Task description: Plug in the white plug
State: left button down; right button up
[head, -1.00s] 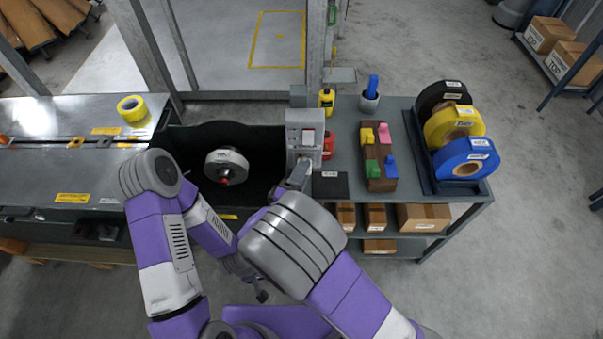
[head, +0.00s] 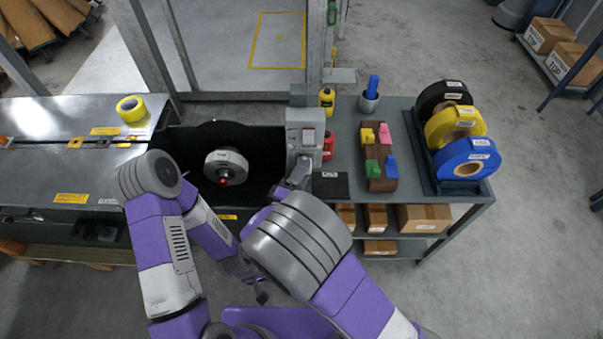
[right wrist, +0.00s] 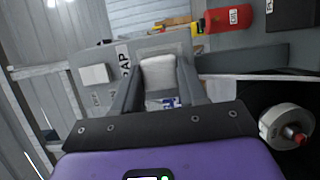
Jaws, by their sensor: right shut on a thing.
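A white plug (right wrist: 158,73) sits between the two grey fingers of my right gripper (right wrist: 160,84) in the right wrist view. The gripper is shut on it. The plug is close to a grey panel (right wrist: 120,72) with a label ending in "RAP"; I cannot tell whether they touch. My left gripper (head: 262,296) is low in the head view, small and dark, away from the box. Its finger state is unclear.
A roll on a spindle (head: 226,166) sits in the dark machine bay left of the box. Right of it, a grey bench holds a red container (head: 328,146), a yellow bottle (head: 326,98), a wooden block with coloured clips (head: 378,158) and large tape rolls (head: 462,168).

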jog(key=shift+w, duration=0.45)
jog(key=o, duration=1.1)
jog(key=v, duration=0.7)
jog(key=shift+s+a, duration=0.1)
jog(key=shift+s, duration=0.1)
